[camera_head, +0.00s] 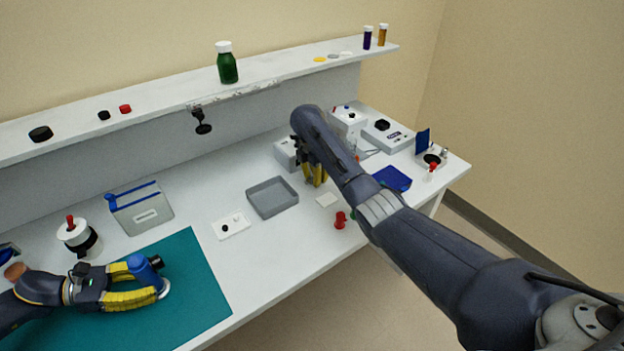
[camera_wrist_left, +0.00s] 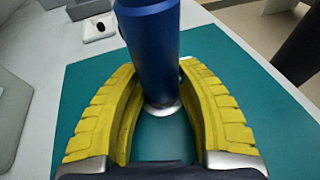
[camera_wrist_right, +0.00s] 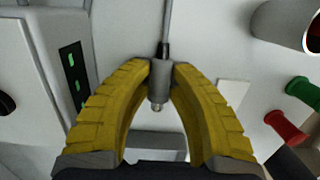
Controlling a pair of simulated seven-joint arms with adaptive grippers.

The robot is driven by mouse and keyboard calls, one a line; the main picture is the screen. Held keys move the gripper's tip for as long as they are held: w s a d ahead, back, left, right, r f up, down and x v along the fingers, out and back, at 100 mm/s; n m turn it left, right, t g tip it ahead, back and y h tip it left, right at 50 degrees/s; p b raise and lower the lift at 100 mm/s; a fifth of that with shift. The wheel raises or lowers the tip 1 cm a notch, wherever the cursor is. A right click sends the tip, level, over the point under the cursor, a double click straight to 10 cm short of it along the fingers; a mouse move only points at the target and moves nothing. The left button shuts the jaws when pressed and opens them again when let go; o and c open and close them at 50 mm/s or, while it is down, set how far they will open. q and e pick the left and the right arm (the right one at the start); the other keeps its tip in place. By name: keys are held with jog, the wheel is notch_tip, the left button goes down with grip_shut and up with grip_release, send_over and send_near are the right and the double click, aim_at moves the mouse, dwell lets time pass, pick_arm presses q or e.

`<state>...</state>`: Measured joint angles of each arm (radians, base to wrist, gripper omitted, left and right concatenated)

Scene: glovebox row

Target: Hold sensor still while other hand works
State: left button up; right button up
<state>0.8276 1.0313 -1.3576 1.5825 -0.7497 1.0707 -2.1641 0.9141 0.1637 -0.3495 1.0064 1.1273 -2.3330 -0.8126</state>
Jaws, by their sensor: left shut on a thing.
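The sensor is a blue cylinder (camera_head: 143,268) with a silvery foot, over the teal mat (camera_head: 200,280). My left gripper (camera_head: 158,280) is shut on it from the sides; the sensor (camera_wrist_left: 152,50) stands between the yellow fingers in the left wrist view. My right gripper (camera_head: 316,180) is over the table beside a grey box (camera_head: 286,153). In the right wrist view its fingertips (camera_wrist_right: 163,75) lie on both sides of a grey cable connector (camera_wrist_right: 158,85), very close to it. I cannot tell whether they grip it.
A grey tray (camera_head: 272,197) and a white plate with a black dot (camera_head: 230,225) lie mid-table. Near my right arm are a red piece (camera_head: 340,219) and a blue tray (camera_head: 393,179). A shelf (camera_head: 170,92) runs behind.

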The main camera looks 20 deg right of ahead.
grip_shut()
